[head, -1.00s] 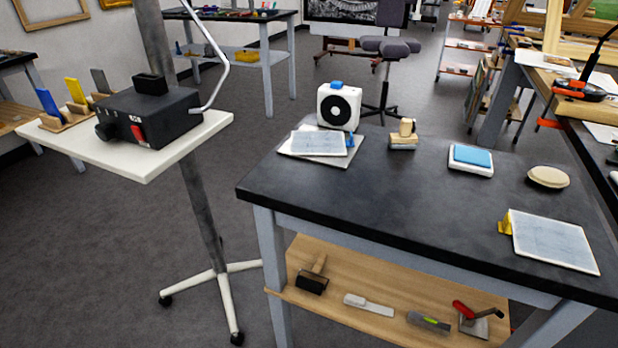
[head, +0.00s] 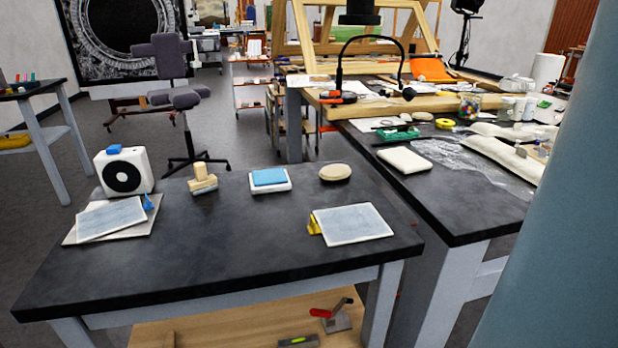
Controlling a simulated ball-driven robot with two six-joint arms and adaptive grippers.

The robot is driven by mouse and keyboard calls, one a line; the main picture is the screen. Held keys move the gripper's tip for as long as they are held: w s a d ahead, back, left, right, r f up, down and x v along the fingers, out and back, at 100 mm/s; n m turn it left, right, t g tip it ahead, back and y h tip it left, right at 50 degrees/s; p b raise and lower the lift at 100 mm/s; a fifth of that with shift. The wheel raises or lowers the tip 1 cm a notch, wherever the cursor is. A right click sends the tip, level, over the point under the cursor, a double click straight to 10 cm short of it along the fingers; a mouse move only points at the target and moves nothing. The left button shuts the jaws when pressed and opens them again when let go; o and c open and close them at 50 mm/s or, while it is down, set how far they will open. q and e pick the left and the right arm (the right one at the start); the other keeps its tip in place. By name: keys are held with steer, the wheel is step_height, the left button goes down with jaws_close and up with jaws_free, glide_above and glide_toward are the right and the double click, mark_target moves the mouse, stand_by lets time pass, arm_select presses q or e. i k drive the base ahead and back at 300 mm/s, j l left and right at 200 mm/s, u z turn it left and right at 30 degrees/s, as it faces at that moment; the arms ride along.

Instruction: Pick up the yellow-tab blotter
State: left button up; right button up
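The yellow-tab blotter (head: 352,224) lies flat near the front right of the dark-topped table (head: 240,260). It is a pale blue-grey sheet with a white border. Its yellow tab (head: 314,224) sticks out at its left edge. A similar pale blotter (head: 110,218) with a blue tab (head: 148,203) lies on a white board at the table's left end. Neither of my grippers is in the head view.
A second dark bench (head: 470,215) adjoins on the right. A large blue-grey surface (head: 565,200) blocks the right edge.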

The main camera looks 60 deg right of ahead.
mark_target(338, 225)
steer(key=z, duration=2)
